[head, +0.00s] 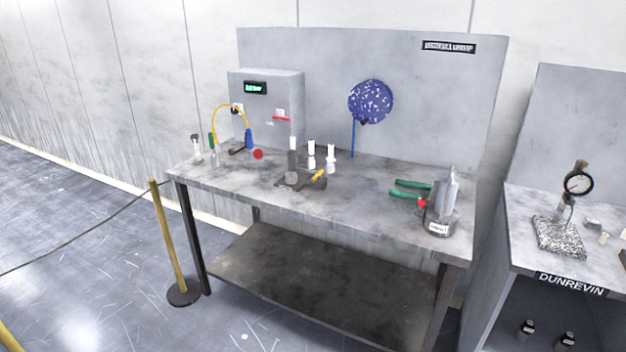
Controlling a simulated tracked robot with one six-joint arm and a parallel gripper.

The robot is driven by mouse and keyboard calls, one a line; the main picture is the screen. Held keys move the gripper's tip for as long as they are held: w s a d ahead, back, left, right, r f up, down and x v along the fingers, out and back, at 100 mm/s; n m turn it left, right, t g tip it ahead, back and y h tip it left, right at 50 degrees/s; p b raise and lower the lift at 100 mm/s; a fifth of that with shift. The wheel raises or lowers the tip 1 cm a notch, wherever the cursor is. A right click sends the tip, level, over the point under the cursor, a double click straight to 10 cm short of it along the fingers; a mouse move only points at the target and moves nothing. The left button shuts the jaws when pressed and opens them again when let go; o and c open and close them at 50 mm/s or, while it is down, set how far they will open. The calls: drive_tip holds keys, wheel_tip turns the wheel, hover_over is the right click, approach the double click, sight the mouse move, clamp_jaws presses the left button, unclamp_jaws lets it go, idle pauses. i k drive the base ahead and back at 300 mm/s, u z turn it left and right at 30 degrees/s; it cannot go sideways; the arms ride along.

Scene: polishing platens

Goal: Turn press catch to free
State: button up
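A grey metal bench (345,235) stands in the middle of the head view. No part carries a readable label naming it the press catch, so I cannot tell which one it is. A low dark device with a yellow handle (318,175) sits at the bench's middle. A grey box (262,100) at the back left has a green display and a red lever (282,118). A red round knob (258,154) is in front of the box. My gripper is not in view.
Green-handled pliers (410,188) lie beside the upright device. Several white cylinders (330,158) stand mid-bench. A blue speckled disc (371,102) is at the back panel. A yellow post (167,240) with a rope stands left. A second bench with a dial gauge (578,184) is right.

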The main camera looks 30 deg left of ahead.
sight(319, 174)
drive_tip(key=k, duration=0.4)
drive_tip(key=u, duration=0.55)
drive_tip(key=i, duration=0.9)
drive_tip(key=u, duration=0.8)
drive_tip(key=i, duration=1.55)
drive_tip(key=z, duration=0.35)
drive_tip(key=k, duration=1.3)
drive_tip(key=z, duration=0.05)
